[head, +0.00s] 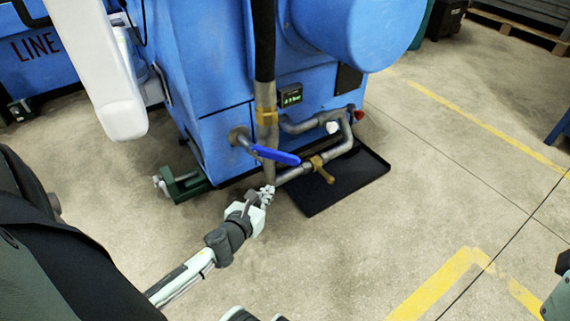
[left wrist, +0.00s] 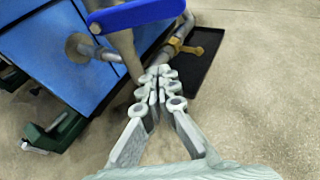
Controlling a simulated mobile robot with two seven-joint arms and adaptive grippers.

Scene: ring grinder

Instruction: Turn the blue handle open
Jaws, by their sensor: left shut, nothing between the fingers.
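The blue handle (head: 276,155) is a flat lever on the grey pipework at the front of the blue machine. It points to the right and slightly down in the head view. It also crosses the top of the left wrist view (left wrist: 135,14). My left gripper (head: 268,190) is shut and empty, just below the handle and apart from it in the head view. Its closed fingertips (left wrist: 159,72) show in the middle of the left wrist view, below the handle. My right gripper is not clearly in view.
The blue machine (head: 222,140) stands behind the pipes. A yellow-brown valve (head: 322,169) sits on the lower pipe over a black drip tray (head: 348,186). A green foot (head: 186,184) stands to the left. The floor in front is clear.

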